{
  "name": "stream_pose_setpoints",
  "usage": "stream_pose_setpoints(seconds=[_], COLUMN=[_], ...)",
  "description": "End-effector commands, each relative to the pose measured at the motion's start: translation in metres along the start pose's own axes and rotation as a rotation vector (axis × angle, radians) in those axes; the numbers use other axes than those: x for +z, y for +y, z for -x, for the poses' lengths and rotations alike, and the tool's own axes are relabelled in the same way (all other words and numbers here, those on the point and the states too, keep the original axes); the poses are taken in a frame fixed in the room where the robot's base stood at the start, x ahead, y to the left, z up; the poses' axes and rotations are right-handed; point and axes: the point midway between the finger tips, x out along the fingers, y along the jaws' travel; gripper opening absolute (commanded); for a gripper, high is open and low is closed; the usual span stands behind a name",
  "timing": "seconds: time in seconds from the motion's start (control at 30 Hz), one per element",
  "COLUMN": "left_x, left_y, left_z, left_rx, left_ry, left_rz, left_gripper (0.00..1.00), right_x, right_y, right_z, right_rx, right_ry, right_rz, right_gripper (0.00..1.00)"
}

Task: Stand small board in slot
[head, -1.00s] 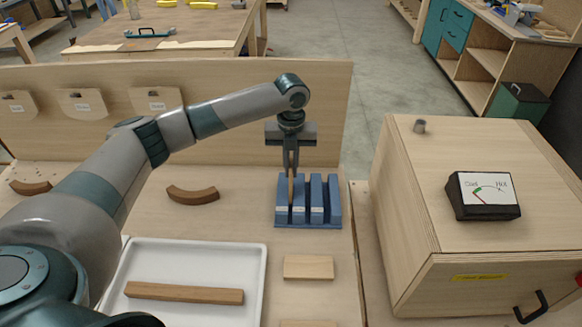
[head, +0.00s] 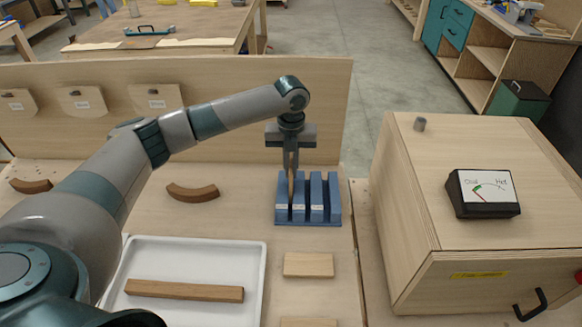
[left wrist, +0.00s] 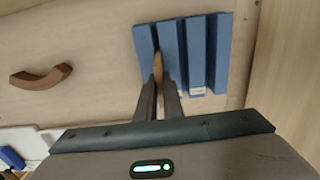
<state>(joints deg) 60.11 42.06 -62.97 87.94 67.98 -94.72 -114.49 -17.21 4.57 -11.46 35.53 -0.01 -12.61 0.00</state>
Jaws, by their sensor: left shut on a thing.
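The blue slotted rack (head: 333,200) stands on the bench near its right edge; it also shows in the left wrist view (left wrist: 196,50). My left gripper (head: 291,172) points down over the left part of the rack and is shut on a thin wooden board (head: 290,187). In the left wrist view the fingers (left wrist: 160,85) pinch the board (left wrist: 157,66), which is seen edge-on in line with the leftmost slot. The fingers hide part of it, and I cannot tell whether it touches the slot bottom. My right gripper is not in view.
A white tray (head: 252,275) holds a long wooden bar (head: 184,290). A flat wooden piece (head: 308,264) lies in front of the rack. A curved piece (head: 192,193) lies left of it.

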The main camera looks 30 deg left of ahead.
Motion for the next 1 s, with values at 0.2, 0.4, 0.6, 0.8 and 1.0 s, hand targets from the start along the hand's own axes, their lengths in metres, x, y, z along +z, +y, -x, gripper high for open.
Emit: stream_pose_setpoints(seconds=[0.2, 0.4, 0.6, 0.8, 1.0], left_x=[0.0, 0.0, 0.0, 0.0, 0.0], left_y=[0.0, 0.0, 0.0, 0.0, 0.0], left_z=[-0.004, -0.007, -0.011, -0.014, -0.015], left_rx=[0.0, 0.001, 0.001, 0.001, 0.001], left_ry=[0.0, 0.0, 0.001, 0.0, 0.0], left_rz=[0.0, 0.0, 0.0, 0.0, 0.0], left_gripper=[0.0, 0.0, 0.0, 0.0, 0.29], right_x=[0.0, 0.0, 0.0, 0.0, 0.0], right_y=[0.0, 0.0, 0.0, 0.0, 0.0], right_z=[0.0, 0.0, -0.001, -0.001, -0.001], right_rx=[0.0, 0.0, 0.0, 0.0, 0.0], right_ry=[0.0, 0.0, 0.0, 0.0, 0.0], right_rz=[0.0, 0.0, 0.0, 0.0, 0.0], right_gripper=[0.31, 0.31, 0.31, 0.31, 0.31])
